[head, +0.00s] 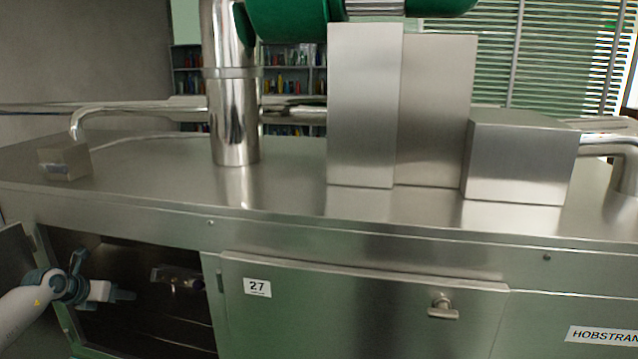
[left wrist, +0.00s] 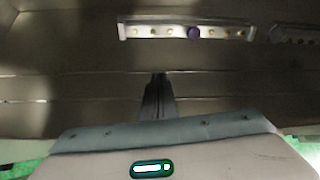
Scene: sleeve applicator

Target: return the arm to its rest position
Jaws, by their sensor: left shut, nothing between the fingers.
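My left arm comes in from the left in the head view, and its gripper (head: 124,295) is at the open compartment on the left of the steel machine (head: 300,225). The fingers are shut with nothing between them. In the left wrist view the closed fingers (left wrist: 157,92) point into the dark compartment. A light strip with several small round knobs (left wrist: 187,31), one of them purple, is on the wall ahead. The strip (head: 178,276) also shows dimly in the head view. The gripper looks apart from it. My right gripper is not in view.
The compartment's opening edge (head: 212,290) is close to the right of the gripper. An open door (head: 14,265) stands at the far left, beside my arm. A closed door labelled 27 (head: 360,310) has a handle (head: 442,309). Steel boxes and a pipe (head: 234,120) stand on top.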

